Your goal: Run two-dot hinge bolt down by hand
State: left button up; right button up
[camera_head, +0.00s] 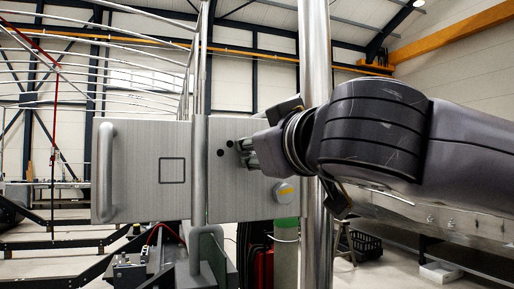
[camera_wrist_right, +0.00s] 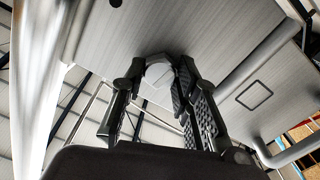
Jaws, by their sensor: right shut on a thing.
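My right gripper (camera_head: 246,152) reaches in from the right to the brushed-metal hinge plate (camera_head: 226,185). Two dark dots (camera_head: 225,148) show on the plate just left of its fingertips. In the right wrist view the gripper (camera_wrist_right: 160,88) is shut on a pale grey bolt head (camera_wrist_right: 158,74) against the plate (camera_wrist_right: 215,35). The fingers hide the bolt in the head view, and how far it sits in cannot be seen. My left gripper is not in view.
A round knob with a yellow bar (camera_head: 284,192) sits lower right on the plate. A vertical steel post (camera_head: 316,60) stands close to my right wrist. Left of the hinge are a panel with a square outline (camera_head: 172,171) and a tubular handle (camera_head: 105,172).

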jog(key=shift+f, duration=0.1)
jog(key=shift+c, duration=0.3)
jog(key=m+b, duration=1)
jog(key=m, duration=0.2)
